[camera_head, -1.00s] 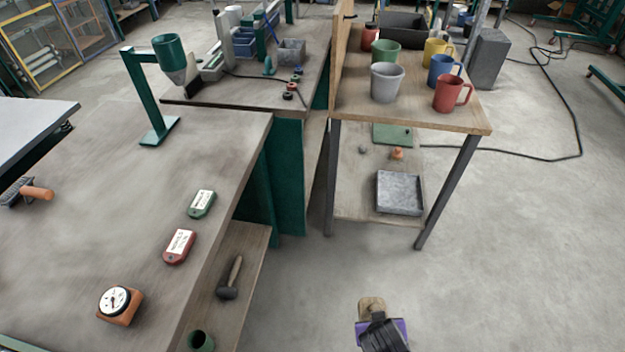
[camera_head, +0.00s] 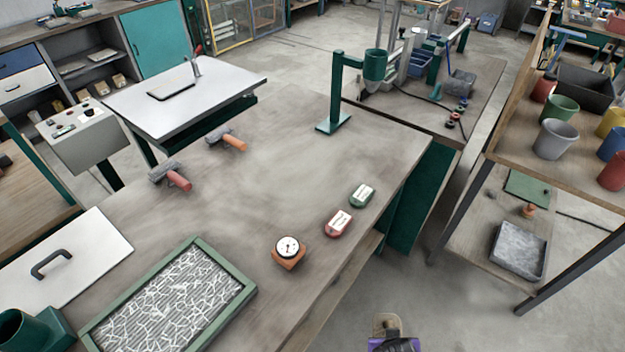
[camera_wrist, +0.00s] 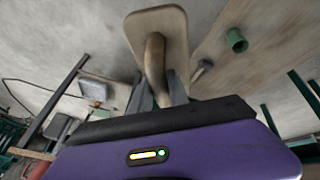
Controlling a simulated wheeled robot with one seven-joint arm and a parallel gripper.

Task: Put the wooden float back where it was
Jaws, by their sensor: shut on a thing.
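The wooden float is in my gripper. In the wrist view its pale flat plate (camera_wrist: 160,32) and curved wooden handle (camera_wrist: 155,65) show, and the handle sits between the two grey fingers of my gripper (camera_wrist: 160,92). In the head view the float (camera_head: 386,324) shows at the bottom edge, above the floor to the right of the workbench, with my gripper (camera_head: 393,345) partly cut off below it. The float touches no surface that I can see.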

